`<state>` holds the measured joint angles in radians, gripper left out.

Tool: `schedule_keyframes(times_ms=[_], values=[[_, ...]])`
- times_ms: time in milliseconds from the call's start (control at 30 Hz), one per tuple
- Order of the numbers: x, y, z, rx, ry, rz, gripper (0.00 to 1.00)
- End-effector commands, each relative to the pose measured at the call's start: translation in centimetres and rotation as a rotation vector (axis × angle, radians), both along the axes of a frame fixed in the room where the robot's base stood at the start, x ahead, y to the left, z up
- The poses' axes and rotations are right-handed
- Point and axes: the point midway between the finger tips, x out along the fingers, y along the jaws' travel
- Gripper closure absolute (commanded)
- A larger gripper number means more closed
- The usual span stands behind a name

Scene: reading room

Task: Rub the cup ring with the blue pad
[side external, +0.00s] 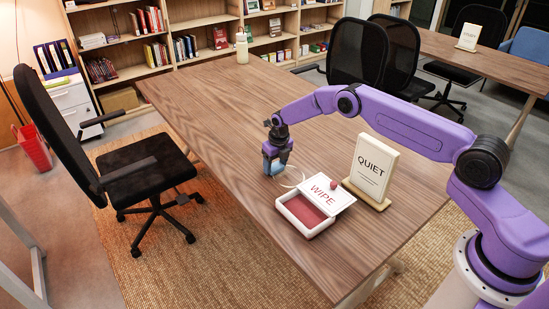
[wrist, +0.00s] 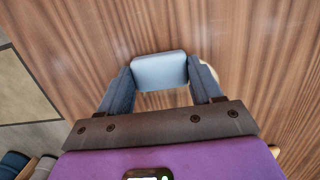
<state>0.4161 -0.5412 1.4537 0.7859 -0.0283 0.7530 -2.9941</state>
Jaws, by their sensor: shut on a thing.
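My gripper (side external: 277,166) is low over the table, its fingers shut on the blue pad (side external: 267,166). In the wrist view the pad (wrist: 160,71) sits pale blue and level between the two fingers (wrist: 160,88). The cup ring (side external: 304,174) is a thin pale loop on the wood, just right of the pad in the side view and partly hidden by my gripper. In the wrist view a pale edge shows beside the right finger, perhaps the ring. I cannot tell whether the pad touches the table.
An open white box (side external: 306,222) with a red inside stands near the table's front edge, its WIPE lid (side external: 325,193) tilted beside it. A QUIET sign (side external: 372,168) stands right of it, under my arm. The wooden table (side external: 215,100) is clear toward the back, where a pale bottle (side external: 242,50) stands.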

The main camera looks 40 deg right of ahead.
Motion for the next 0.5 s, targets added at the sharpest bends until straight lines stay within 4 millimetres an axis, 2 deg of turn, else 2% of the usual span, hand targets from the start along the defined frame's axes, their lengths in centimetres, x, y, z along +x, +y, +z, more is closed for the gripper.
schedule_keyframes(times_ms=[500], values=[[-4.7,-0.1,0.0,0.0,0.004,0.0,0.64]])
